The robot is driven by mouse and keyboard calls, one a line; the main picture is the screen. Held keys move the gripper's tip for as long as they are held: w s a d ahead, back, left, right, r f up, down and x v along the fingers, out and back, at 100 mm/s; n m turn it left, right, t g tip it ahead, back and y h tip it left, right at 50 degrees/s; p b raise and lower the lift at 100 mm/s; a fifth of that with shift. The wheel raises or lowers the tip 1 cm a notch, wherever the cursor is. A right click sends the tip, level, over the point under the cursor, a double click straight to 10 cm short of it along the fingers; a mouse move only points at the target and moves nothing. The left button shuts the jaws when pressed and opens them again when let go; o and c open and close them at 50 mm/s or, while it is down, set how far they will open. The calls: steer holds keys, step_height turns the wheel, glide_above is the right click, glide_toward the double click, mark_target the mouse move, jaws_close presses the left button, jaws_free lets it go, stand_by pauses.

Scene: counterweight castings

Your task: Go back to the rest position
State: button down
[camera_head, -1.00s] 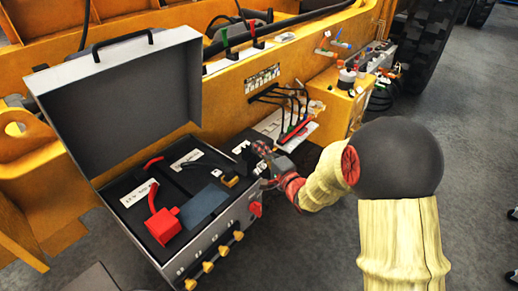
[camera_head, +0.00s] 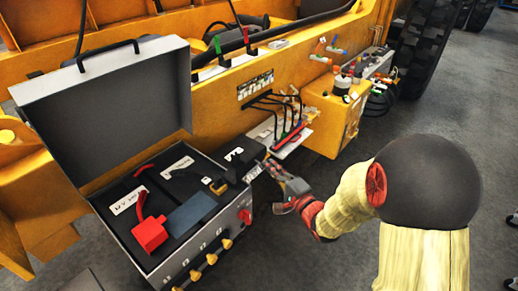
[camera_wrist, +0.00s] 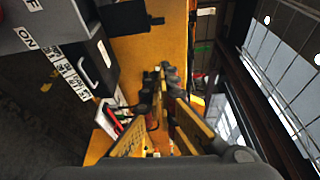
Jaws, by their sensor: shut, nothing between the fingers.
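My gripper (camera_head: 281,180) is at the right end of the open grey case (camera_head: 152,268), just off its right edge and apart from the tools in its tray. In the wrist view my gripper's fingers (camera_wrist: 166,78) are together with nothing seen between them. My arm reaches in from the lower right in yellow sleeving with a dark round joint. Part of the case also shows at the upper left of the wrist view.
The case holds a red tool (camera_head: 150,233) and a dark blue block (camera_head: 192,212). Its lid (camera_head: 115,105) stands open. A yellow machine (camera_head: 215,115) with a cable panel (camera_head: 297,141) and a yellow box (camera_head: 335,115) stands behind. Grey floor (camera_head: 330,260) is free in front.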

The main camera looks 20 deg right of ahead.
steer(key=s+d+f+n+g+h, duration=0.3)
steer(key=d+f+n+g+h, duration=0.15)
steer(key=f, duration=0.75)
steer(key=s+d+f+n+g+h, duration=0.2)
steer(key=s+d+n+g, duration=0.35)
steer(key=s, duration=0.35)
steer(key=s+a+r+n+g+b, duration=0.1)
steer(key=s+a+r+n+g, duration=0.15)
steer(key=s+r, duration=0.35)
steer(key=s+a+r+n+g+b, duration=0.1)
steer(key=s+a+r+n+g, duration=0.2)
steer(key=s, duration=0.6)
steer(key=s+a+r+t, duration=0.1)
steer(key=a+r+t, duration=0.1)
steer(key=r, duration=0.3)
steer(key=s+a+r+t+y, duration=0.1)
steer(key=s+a+r+t, duration=0.1)
steer(key=r, duration=0.4)
steer(key=shift+a+b, duration=0.45)
steer(key=shift+a, duration=0.35)
